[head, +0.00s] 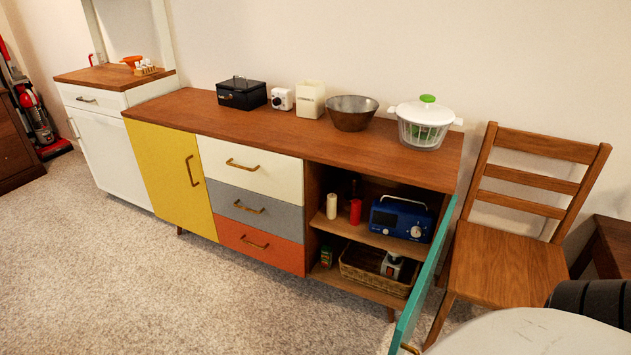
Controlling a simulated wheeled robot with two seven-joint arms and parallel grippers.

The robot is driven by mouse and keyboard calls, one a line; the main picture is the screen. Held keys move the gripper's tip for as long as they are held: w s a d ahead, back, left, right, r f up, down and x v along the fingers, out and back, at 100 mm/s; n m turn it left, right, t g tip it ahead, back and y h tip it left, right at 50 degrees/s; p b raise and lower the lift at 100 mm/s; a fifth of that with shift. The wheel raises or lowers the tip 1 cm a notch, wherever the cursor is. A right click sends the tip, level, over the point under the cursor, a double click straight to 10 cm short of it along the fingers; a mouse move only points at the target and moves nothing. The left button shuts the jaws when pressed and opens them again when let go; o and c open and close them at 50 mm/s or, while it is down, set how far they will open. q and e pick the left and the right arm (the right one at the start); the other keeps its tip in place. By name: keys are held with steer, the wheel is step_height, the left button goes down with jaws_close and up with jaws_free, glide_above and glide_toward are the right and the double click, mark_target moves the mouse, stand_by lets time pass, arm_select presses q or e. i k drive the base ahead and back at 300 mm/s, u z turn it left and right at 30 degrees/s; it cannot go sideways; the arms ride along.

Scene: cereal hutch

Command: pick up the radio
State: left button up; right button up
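A blue radio (402,219) with a handle on top and a pale dial on its front stands on the upper shelf of the sideboard's open right compartment. A red cylinder (355,212) and a cream cylinder (331,206) stand to its left on the same shelf, with a dark object behind them. The teal door (424,283) of this compartment is swung open on the right side. Neither of my grippers is in the head view.
The wooden chair (507,262) stands close right of the open door. A wicker basket (364,273) sits on the lower shelf. The sideboard top (290,127) holds a bowl, a salad spinner and several other items. The carpet (230,300) in front is clear.

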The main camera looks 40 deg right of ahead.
mark_target(400, 219)
steer(key=i, duration=1.9)
steer(key=z, duration=1.55)
steer(key=i, duration=0.95)
steer(key=z, duration=1)
